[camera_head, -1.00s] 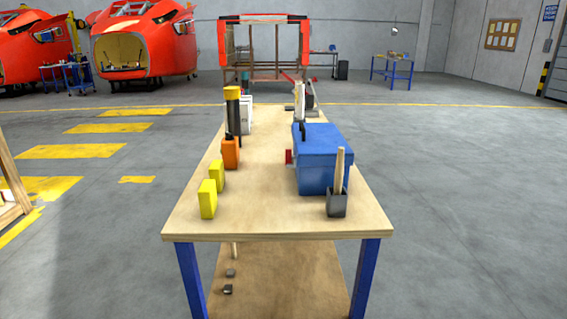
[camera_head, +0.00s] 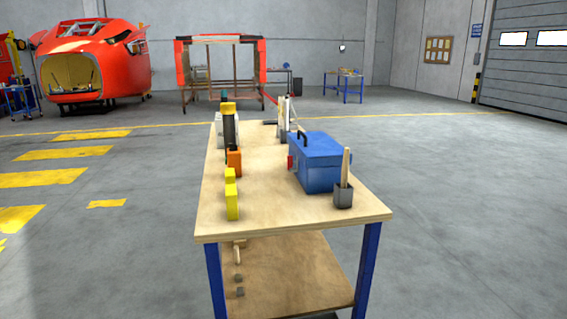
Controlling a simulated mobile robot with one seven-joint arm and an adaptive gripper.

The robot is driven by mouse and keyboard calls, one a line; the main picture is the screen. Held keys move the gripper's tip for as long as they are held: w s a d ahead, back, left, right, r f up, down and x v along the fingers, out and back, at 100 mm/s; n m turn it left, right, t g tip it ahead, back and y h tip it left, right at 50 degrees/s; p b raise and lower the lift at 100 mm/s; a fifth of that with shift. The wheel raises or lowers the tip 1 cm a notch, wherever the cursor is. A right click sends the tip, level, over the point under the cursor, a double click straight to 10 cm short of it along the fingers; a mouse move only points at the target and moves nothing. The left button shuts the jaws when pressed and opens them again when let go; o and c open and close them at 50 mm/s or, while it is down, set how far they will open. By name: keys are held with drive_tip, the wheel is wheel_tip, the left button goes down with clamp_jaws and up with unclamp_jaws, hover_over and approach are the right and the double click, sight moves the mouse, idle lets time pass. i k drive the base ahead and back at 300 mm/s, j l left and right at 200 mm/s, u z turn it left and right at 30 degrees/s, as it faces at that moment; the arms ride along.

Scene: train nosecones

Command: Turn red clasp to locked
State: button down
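A blue toolbox (camera_head: 322,174) with a dark handle on its lid stands on the right side of the wooden table (camera_head: 265,205). The lid looks closed. A small red part (camera_head: 291,162), which looks like the red clasp, is on the box's left side. It is too small to tell whether it is locked. My gripper is not in view.
A grey holder (camera_head: 343,196) with a wooden handle stands by the near right corner. Yellow blocks (camera_head: 232,198) and an orange tool (camera_head: 234,162) line the left side. A white-grey device (camera_head: 284,115) is farther back. Floor on both sides is clear.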

sight(289, 162)
drive_tip(key=j+z, duration=0.1)
drive_tip(key=j, duration=0.45)
drive_tip(key=i+j, duration=0.75)
drive_tip(key=j, duration=0.3)
drive_tip(key=i+j, duration=0.8)
drive_tip(key=j, duration=0.25)
drive_tip(key=i+j+z, duration=0.1)
drive_tip(key=z, duration=0.3)
drive_tip(key=j+z, duration=0.15)
drive_tip(key=z, duration=0.25)
drive_tip(key=i+j+z, duration=0.1)
drive_tip(key=z, duration=0.25)
drive_tip(key=i+l+z, duration=0.2)
drive_tip(key=z, duration=0.15)
drive_tip(key=i+l+z, duration=0.15)
drive_tip(key=z, duration=0.25)
